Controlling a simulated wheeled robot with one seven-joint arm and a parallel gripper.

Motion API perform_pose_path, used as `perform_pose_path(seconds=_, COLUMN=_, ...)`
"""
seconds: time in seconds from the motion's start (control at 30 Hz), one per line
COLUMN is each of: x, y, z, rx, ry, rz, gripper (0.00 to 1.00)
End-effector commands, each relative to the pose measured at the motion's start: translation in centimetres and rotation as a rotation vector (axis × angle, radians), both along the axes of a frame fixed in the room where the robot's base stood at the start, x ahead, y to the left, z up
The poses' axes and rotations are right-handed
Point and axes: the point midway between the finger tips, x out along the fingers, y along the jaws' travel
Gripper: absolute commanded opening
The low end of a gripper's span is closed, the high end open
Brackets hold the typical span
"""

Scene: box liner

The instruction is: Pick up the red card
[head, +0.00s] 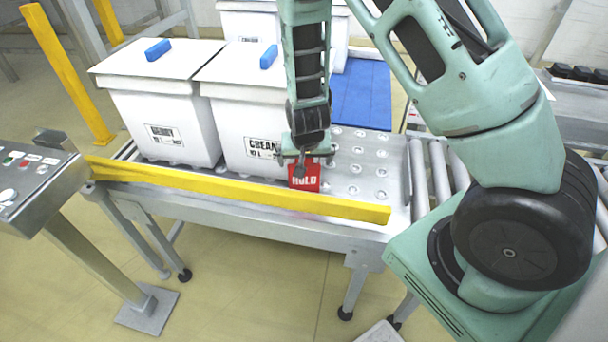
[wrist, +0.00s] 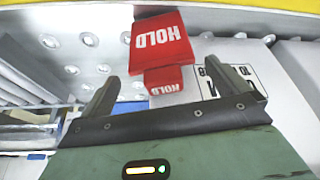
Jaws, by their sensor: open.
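The red card (head: 304,178) with white "HOLD" lettering is on the silver ball-transfer table, just behind the yellow rail. In the wrist view the red card (wrist: 160,43) lies ahead of my fingers, with a smaller red "HOLD" piece (wrist: 168,79) in front of it; I cannot tell if the two are joined. My gripper (head: 306,162) points down directly over the card in the head view and partly covers it. In the wrist view my gripper (wrist: 172,90) is open, its two fingers apart to either side of the smaller red piece. Nothing is held between them.
Two white lidded boxes stand left of the card, the nearer box (head: 235,125) close beside my gripper. The yellow rail (head: 240,190) runs along the table's front edge. A blue mat (head: 362,95) lies behind. The ball-transfer surface (head: 375,170) right of the card is clear.

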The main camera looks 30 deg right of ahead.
Motion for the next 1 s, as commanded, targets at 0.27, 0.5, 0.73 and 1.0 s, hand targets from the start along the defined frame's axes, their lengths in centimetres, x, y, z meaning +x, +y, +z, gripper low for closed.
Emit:
perform_pose_path(seconds=0.27, x=0.7, y=-0.4, z=-2.1, rx=0.001, ry=0.003, rz=-0.001, gripper=1.00)
perform_pose_path(seconds=0.5, x=1.7, y=-0.9, z=-4.8, rx=0.001, ry=0.001, rz=-0.001, gripper=1.00)
perform_pose_path(seconds=0.73, x=1.9, y=-0.9, z=-5.3, rx=0.001, ry=-0.002, rz=0.000, gripper=1.00)
perform_pose_path(seconds=1.0, x=1.9, y=-0.9, z=-5.3, rx=0.001, ry=0.000, rz=0.000, gripper=0.59)
